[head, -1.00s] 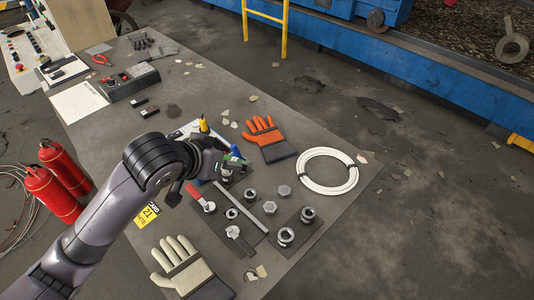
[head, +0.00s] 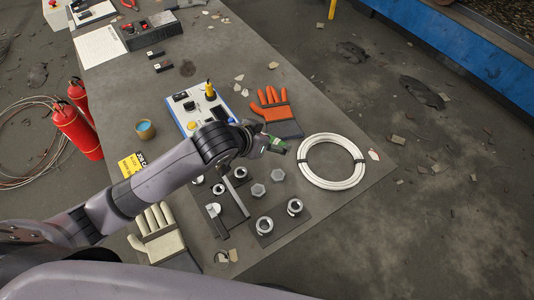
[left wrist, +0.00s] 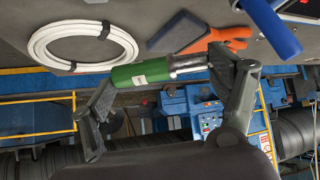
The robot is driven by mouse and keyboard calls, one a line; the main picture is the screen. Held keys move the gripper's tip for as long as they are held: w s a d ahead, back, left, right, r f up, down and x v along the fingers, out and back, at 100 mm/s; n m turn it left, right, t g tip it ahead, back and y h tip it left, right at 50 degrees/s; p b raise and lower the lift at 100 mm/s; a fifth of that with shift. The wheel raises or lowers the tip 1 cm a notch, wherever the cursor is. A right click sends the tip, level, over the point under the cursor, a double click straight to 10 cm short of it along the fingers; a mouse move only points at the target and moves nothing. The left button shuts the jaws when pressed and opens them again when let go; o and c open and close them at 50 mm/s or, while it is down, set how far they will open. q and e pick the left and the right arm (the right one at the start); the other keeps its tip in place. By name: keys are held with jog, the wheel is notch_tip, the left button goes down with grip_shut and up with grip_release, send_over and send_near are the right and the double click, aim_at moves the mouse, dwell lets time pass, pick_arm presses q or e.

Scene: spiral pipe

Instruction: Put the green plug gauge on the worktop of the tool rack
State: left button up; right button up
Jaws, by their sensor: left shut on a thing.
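The green plug gauge (left wrist: 140,74) is held crosswise between the two fingers of my left gripper (left wrist: 162,71) in the left wrist view. Its bare steel end (left wrist: 190,65) points to the right there. In the head view my left gripper (head: 258,141) holds the green gauge (head: 277,146) over the grey table (head: 325,108), between the orange glove and the white coil. My forearm hides part of the table below it. I cannot make out a tool rack in these views. My right gripper is not in view.
An orange glove (head: 281,122), a white coil (head: 332,161), nuts and steel fittings (head: 295,207) and a pale glove (head: 158,226) lie on the table. Red extinguishers (head: 76,132) stand left. Floor on the right is open.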

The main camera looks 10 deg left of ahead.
pick_arm(q)
notch_tip(320, 180, down, 4)
jog(key=shift+w+d+f, duration=0.1)
jog(key=shift+f, duration=0.25)
notch_tip(320, 180, down, 4)
jog(key=shift+r+p, duration=0.1)
jog(key=shift+p, duration=0.2)
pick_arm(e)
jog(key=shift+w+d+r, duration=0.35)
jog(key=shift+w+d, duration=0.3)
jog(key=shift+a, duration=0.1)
pick_arm(q)
jog(key=o, duration=1.2)
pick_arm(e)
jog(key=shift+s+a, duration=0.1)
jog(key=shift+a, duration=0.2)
